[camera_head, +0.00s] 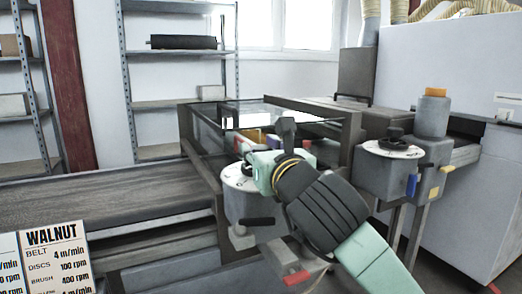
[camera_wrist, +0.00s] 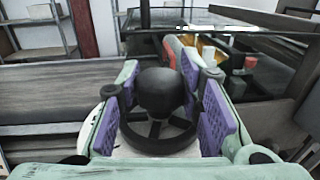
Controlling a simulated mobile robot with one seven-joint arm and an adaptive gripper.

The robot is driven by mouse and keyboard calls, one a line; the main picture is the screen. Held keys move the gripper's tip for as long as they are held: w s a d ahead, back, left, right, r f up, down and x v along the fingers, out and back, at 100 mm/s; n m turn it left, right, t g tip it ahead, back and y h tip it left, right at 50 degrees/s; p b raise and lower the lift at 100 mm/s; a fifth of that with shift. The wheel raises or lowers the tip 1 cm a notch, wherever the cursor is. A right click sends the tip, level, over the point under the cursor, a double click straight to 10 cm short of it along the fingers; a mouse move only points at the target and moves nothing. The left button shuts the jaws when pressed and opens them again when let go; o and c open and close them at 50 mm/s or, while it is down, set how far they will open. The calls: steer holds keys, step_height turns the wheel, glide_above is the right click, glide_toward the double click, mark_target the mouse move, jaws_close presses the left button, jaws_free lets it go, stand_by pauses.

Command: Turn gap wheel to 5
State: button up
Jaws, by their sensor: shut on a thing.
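A black spoked handwheel (camera_wrist: 160,140) with a round black knob (camera_wrist: 162,92) sits on a white dial in the wrist view. My gripper (camera_wrist: 165,105) is around it, with a purple pad on each side, and is shut on the wheel. In the head view my gripper (camera_head: 262,172) comes down over the near white dial (camera_head: 236,180) on a grey housing (camera_head: 241,208). My gripper and arm hide most of this wheel there. The dial's marks and pointer cannot be read. A second black handwheel (camera_head: 393,143) on a white dial stands apart to the right.
A dark-framed glass hood (camera_head: 255,112) stands just behind my gripper. A grey column with an orange top (camera_head: 433,112) stands beside the right dial. A conveyor belt (camera_head: 100,205) runs left. A WALNUT settings sign (camera_head: 58,262) is at the lower left.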

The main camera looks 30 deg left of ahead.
steer(key=n+g+y+b, duration=0.1)
steer(key=n+g+y, duration=0.1)
steer(key=n+g, duration=0.1)
steer(key=shift+w+d+g+y, duration=0.1)
steer(key=shift+g+y, duration=0.3)
steer(key=shift+g, duration=0.1)
steer(key=n+g+y, duration=0.1)
steer(key=n+g, duration=0.1)
steer(key=g, duration=0.1)
steer(key=n+g+y, duration=0.1)
steer(key=n+g, duration=0.1)
steer(key=g, duration=0.1)
steer(key=shift+r+n+g, duration=0.1)
steer(key=shift+n+g, duration=0.2)
steer(key=n+g+p, duration=0.1)
steer(key=n+g, duration=0.1)
steer(key=g, duration=0.1)
steer(key=n+g+p, duration=0.1)
steer(key=n+g, duration=0.1)
steer(key=g, duration=0.2)
steer(key=shift+h, duration=0.4)
steer(key=n+g+h+p, duration=0.1)
steer(key=n+g, duration=0.2)
steer(key=shift+g+h+p, duration=0.35)
steer(key=shift+g+h, duration=0.05)
steer(key=shift+n+g+h, duration=0.3)
steer(key=shift+n+g, duration=0.2)
steer(key=shift+g, duration=0.1)
steer(key=shift+f+p, duration=0.2)
steer(key=shift+p, duration=0.1)
